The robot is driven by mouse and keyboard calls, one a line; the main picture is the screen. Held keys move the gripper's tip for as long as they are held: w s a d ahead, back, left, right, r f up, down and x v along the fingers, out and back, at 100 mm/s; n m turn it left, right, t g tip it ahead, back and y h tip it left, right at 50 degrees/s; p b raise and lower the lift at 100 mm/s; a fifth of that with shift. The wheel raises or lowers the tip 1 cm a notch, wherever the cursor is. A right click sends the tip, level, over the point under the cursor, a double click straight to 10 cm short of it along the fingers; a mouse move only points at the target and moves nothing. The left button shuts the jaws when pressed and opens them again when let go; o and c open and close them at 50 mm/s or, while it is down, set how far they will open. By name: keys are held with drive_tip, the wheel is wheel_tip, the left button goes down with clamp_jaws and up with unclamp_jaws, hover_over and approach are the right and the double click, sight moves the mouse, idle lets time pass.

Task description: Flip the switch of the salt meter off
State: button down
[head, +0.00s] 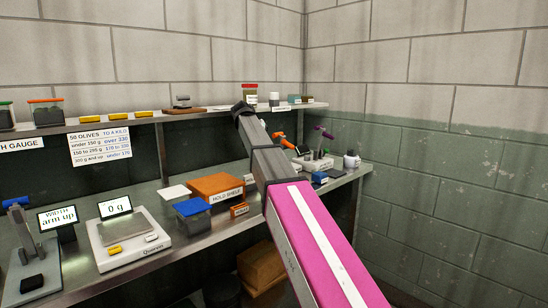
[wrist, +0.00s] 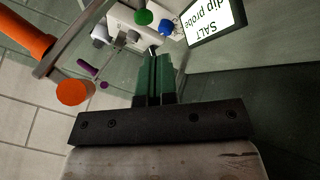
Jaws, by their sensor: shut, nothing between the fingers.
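The salt meter's lit screen (wrist: 215,18), reading "SALT dip probe", shows upside down at the top right of the wrist view. Its pale body (wrist: 122,14) lies beside the screen, with a green knob (wrist: 143,17) and a blue knob (wrist: 165,27). My gripper (wrist: 154,58) is shut and empty, its green fingers pointing at the pale body. A small dark piece (wrist: 152,49) shows at the fingertips; I cannot tell whether it is the switch or whether they touch.
An orange-ended cylinder (wrist: 74,92) and a purple-ended rod (wrist: 87,68) are close to my fingers on the left of the wrist view. The bench also bears an orange box (head: 215,186), a blue-lidded box (head: 193,210) and a scale (head: 128,238). A shelf (head: 210,111) runs above.

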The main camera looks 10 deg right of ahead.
drive_tip(key=x, duration=1)
drive_tip(key=shift+s, duration=0.1)
idle(0.3)
drive_tip(key=shift+s+d+r, duration=0.2)
drive_tip(key=shift+s+r, duration=0.05)
drive_tip(key=shift+s, duration=0.1)
drive_tip(key=shift+r, duration=0.8)
drive_tip(key=shift+f, duration=0.1)
